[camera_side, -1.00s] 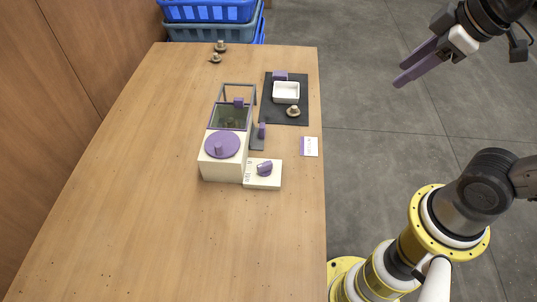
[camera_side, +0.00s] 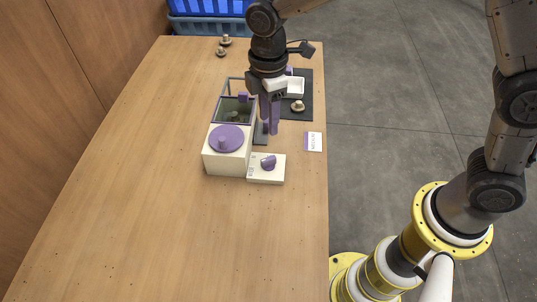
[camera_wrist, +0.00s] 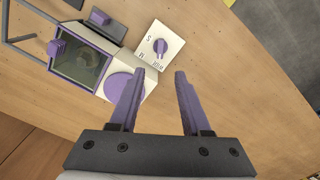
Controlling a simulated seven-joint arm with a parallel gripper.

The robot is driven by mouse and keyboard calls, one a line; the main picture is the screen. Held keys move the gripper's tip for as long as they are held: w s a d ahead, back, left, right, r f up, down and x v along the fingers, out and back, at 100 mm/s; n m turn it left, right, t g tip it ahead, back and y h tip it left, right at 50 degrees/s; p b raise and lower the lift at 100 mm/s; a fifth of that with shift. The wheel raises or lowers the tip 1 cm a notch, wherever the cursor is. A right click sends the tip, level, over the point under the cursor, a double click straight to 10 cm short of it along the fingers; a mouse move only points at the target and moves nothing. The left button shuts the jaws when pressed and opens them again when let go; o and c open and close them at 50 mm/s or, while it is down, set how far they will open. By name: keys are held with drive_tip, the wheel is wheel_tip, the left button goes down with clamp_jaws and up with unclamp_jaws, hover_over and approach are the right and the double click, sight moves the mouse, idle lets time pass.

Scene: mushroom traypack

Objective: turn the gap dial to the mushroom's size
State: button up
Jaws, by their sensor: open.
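The gap dial is a purple knob (camera_side: 268,162) on a cream plate (camera_side: 266,177) at the front right of the cream machine (camera_side: 226,162). In the wrist view the dial (camera_wrist: 160,46) has letter marks around it and lies just beyond the fingertips. My gripper (camera_side: 270,132) points down, open and empty, above and behind the dial, apart from it. Its purple fingers also show in the wrist view (camera_wrist: 160,72). A mushroom (camera_side: 297,106) lies on the dark mat (camera_side: 303,75), right of my gripper. The dial's exact setting is too small to read.
A round purple knob (camera_side: 226,138) tops the machine, with a framed glass box behind it. A label card (camera_side: 313,142) lies by the table's right edge. The table front is clear.

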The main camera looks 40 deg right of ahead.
sight(268, 159)
wheel_tip(268, 159, down, 14)
drive_tip(key=shift+r, duration=0.2)
idle(0.4)
clamp_jaws()
